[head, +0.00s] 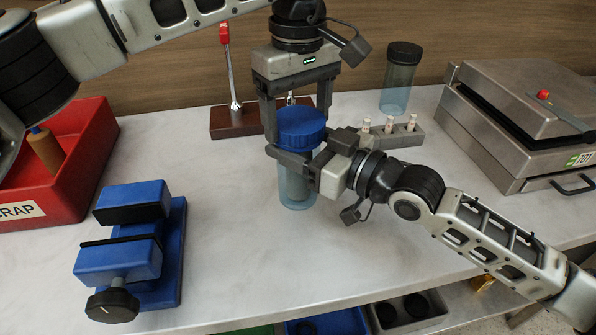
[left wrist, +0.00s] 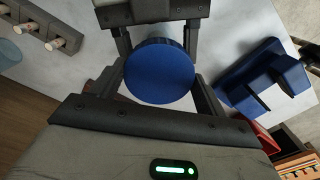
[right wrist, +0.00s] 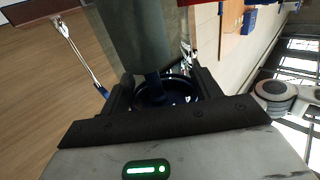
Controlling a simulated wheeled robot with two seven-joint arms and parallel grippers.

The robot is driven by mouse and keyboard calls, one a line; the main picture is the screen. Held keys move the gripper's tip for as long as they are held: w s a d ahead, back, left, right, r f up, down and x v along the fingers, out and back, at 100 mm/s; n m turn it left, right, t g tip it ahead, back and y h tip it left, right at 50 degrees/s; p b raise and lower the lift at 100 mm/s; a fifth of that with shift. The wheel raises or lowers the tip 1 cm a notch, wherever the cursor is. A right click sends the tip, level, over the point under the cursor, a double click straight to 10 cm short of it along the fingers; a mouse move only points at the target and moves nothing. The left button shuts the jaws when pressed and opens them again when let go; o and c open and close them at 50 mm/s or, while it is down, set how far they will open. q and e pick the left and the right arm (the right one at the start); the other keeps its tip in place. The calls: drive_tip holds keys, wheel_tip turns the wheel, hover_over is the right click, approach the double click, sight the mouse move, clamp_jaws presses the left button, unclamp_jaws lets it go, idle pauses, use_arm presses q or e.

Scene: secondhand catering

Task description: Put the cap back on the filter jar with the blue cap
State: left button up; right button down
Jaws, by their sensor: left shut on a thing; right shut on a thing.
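The blue cap (head: 301,124) is at the mouth of the clear bluish filter jar (head: 297,192), which stands upright on the counter. My left gripper (head: 298,128) comes down from above and is shut on the cap; the cap's round top also shows between its fingers in the left wrist view (left wrist: 159,71). My right gripper (head: 297,166) reaches in from the right and is shut around the jar just below the cap. The right fingers hide the jar's rim, so I cannot tell whether the cap is seated or only resting there.
A dark-capped jar (head: 398,78) stands at the back right, beside a grey rack (head: 402,137) with small vials. A metal press (head: 530,120) fills the right. A blue vise (head: 133,245) and red scrap bin (head: 75,185) are left. A wooden stand (head: 232,121) is behind.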

use_arm(q)
drive_tip(key=m, duration=0.3)
drive_tip(key=shift+m, duration=0.4)
drive_tip(key=o, duration=1.2)
drive_tip(key=shift+c, duration=0.2)
wheel_tip(320, 180, up, 12)
use_arm(e)
drive_tip(key=shift+c, duration=1.3)
unclamp_jaws()
